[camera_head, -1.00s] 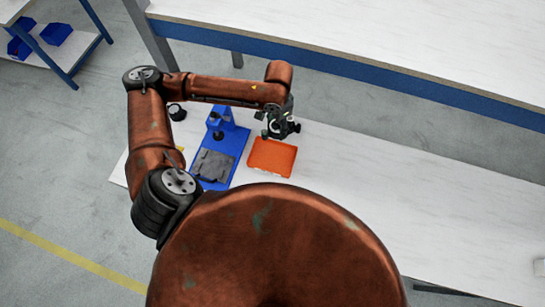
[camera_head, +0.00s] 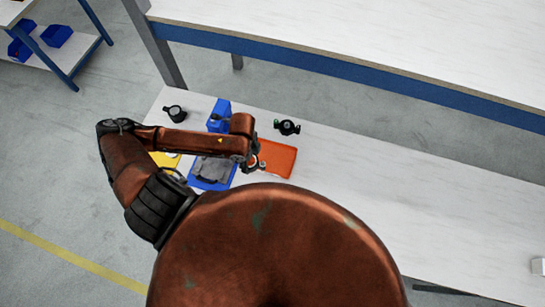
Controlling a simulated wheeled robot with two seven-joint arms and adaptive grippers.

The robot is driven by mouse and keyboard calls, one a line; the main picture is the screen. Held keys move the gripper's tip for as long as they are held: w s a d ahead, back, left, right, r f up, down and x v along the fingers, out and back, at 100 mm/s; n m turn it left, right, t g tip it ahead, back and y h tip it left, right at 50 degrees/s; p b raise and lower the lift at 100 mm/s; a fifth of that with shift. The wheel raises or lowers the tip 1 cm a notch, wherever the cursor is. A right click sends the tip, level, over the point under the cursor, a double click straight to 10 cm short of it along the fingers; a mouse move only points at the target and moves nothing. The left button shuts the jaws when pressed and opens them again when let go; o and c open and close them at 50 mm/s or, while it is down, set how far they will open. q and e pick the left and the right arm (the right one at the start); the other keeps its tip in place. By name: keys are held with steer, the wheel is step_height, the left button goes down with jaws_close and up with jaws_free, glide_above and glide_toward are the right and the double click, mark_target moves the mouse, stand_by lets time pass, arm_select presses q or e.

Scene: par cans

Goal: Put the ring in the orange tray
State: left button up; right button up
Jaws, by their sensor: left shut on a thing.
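The orange tray (camera_head: 281,160) lies on the white bench, right of a blue fixture. My left gripper (camera_head: 255,164) is low at the tray's left edge, between tray and fixture. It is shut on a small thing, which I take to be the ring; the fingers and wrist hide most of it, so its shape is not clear. I cannot tell whether it touches the tray. My right gripper is not in view.
A yellow tray (camera_head: 163,160) is partly behind my arm. A black round part (camera_head: 175,113) and a black part with green (camera_head: 287,127) lie behind. The bench at right is largely clear.

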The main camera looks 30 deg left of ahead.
arm_select(q)
steer(key=w+d+f, duration=0.2)
steer(key=w+f, duration=0.1)
steer(key=w, duration=0.3)
steer(key=b, duration=0.1)
glide_above(272, 159)
step_height(272, 159, down, 5)
steer(key=shift+s+a+f, duration=0.1)
steer(key=shift+s+f, duration=0.05)
steer(key=shift+w+f, duration=0.3)
steer(key=shift+f, duration=0.1)
step_height(272, 159, down, 3)
steer(key=o, duration=0.6)
steer(key=shift+f, duration=0.1)
steer(key=o, duration=0.5)
steer(key=shift+c, duration=0.2)
